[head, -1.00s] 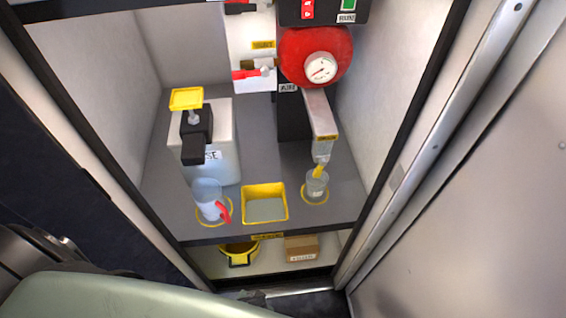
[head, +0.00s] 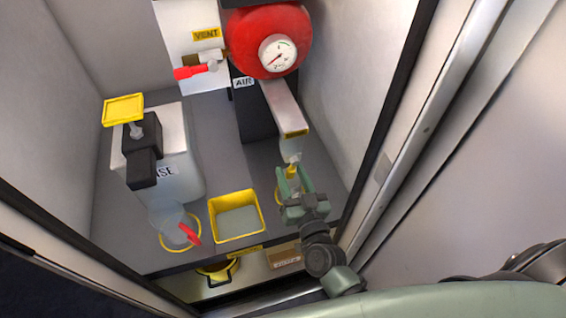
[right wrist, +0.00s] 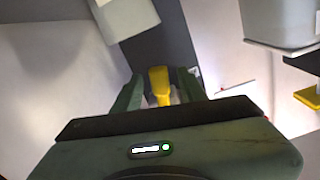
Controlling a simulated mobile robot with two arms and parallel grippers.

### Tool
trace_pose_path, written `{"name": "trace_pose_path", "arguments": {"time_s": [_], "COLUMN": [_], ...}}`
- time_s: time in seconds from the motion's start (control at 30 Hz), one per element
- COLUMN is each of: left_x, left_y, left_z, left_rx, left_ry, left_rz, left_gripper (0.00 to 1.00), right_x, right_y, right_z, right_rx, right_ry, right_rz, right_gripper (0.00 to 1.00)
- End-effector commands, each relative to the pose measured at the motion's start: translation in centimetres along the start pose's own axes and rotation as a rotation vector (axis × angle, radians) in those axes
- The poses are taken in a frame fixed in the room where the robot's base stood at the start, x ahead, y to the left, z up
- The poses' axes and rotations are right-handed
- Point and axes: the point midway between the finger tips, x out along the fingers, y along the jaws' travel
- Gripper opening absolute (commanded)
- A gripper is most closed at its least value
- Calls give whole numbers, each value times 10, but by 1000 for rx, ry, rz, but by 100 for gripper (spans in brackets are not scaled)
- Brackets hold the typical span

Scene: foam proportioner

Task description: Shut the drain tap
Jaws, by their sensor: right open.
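The yellow drain tap (head: 292,169) hangs below a small clear bowl (head: 290,151) at the end of the grey arm on the right side of the cabinet. My right gripper (head: 293,180) is at the tap, coming from the front. In the right wrist view the yellow tap (right wrist: 159,80) shows between the two open green fingers (right wrist: 161,88), with no clear grip on it. The cup under the tap is mostly hidden behind my gripper. My left gripper is not in view.
A red vessel with a gauge (head: 278,57) and a red vent lever (head: 190,72) are above. The cabinet's right post (head: 392,110) is close.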

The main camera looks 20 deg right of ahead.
Motion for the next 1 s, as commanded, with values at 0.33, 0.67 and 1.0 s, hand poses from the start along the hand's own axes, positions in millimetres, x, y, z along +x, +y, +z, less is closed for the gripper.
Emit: {"name": "trace_pose_path", "arguments": {"time_s": [0.33,0.67,1.0], "left_x": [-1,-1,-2], "left_y": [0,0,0], "left_z": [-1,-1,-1], "left_rx": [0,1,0], "left_ry": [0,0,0], "left_rz": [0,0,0], "left_gripper": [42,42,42], "right_x": [36,37,37], "right_y": [0,0,-1], "right_z": [1,1,1], "right_rx": [-1,0,10], "right_ry": [-2,-3,-2], "right_rz": [-1,-1,-1], "right_gripper": [42,20,0]}}
